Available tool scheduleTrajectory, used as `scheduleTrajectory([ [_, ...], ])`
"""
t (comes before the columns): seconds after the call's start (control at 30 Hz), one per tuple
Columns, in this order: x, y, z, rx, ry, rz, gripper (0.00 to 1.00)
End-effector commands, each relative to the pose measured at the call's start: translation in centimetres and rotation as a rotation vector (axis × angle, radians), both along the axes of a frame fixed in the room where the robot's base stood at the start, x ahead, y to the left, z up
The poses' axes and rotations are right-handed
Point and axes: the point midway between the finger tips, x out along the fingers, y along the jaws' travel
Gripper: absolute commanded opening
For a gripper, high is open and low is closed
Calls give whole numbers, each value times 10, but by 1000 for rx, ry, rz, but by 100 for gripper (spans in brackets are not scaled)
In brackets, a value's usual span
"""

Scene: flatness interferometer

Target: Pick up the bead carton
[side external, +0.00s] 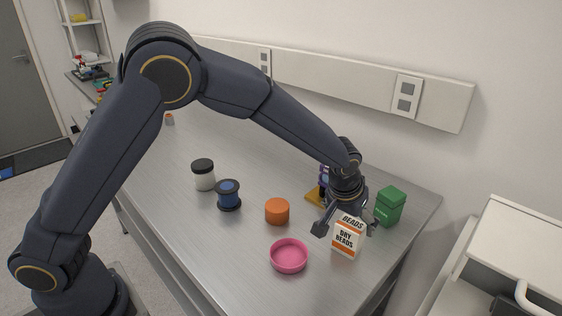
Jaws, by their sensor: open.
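The bead carton (346,240) is a small white box with orange bands and the words "DRY BEADS". It stands upright on the metal table near its right front edge. My gripper (345,229) is open and points down at the carton's top. One finger shows to the left of the carton and the other to its right. I cannot tell whether either finger touches it.
A pink dish (289,256) and an orange cylinder (277,211) lie left of the carton. A green box (390,206) stands behind it to the right. A blue spool (228,195) and a white jar with a black lid (203,175) stand farther left.

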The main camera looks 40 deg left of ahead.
Motion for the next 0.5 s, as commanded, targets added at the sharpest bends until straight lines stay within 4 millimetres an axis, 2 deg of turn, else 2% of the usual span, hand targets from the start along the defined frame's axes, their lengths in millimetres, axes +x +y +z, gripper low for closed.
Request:
scheduleTrajectory([
  [0.2,12,-2,-33,2,2,0,94],
  [0.33,15,-2,-41,1,1,0,94],
  [0.5,16,-2,-41,0,0,0,94],
])
